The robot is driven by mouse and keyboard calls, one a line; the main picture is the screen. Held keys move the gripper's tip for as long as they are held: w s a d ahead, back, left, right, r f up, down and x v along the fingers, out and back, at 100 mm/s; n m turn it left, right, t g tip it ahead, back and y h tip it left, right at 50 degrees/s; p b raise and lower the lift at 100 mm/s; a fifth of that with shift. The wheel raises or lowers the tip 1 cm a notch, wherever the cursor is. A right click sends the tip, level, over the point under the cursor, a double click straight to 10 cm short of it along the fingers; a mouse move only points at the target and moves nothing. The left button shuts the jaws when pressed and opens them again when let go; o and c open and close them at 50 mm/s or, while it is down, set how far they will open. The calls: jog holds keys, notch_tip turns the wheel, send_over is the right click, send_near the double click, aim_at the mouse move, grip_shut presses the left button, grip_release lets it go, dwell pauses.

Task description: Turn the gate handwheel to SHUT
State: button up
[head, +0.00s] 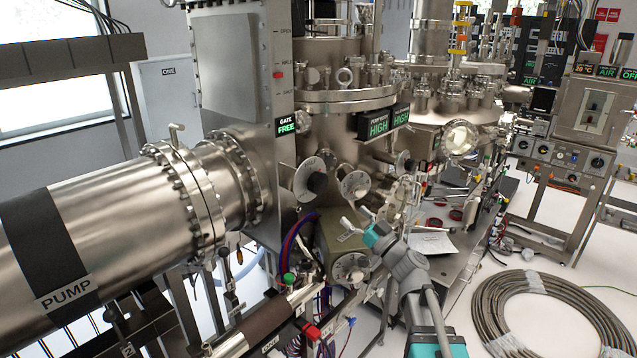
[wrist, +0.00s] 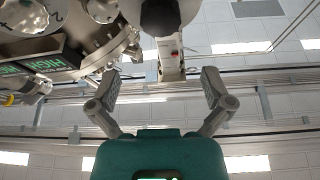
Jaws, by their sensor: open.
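The tall gate housing (head: 228,70) carries a scale marked OPEN at top and SHUT at bottom. Its red pointer (head: 278,75) stands between the middle mark and SHUT. A small display (head: 287,124) reads GATE FREE. A round plate with a dark knob (head: 317,183), apparently the gate handwheel, sits low to the right of the housing. My gripper (head: 356,222) is below and right of it, apart from it. In the wrist view my gripper (wrist: 160,85) is open and empty. A dark round knob (wrist: 160,14) lies beyond the fingertips, partly cut off by the frame.
A steel chamber (head: 340,125) with displays reading HIGH stands behind. Other dials (head: 355,185) and (head: 350,268) are close to my gripper. The PUMP pipe (head: 110,235) fills the left.

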aim_at(322, 186)
jog(key=p+x, duration=0.4)
jog(key=x, duration=0.9)
jog(key=shift+a+p, duration=0.1)
jog(key=shift+p, duration=0.3)
jog(key=c, duration=0.9)
jog(key=shift+m, duration=0.4)
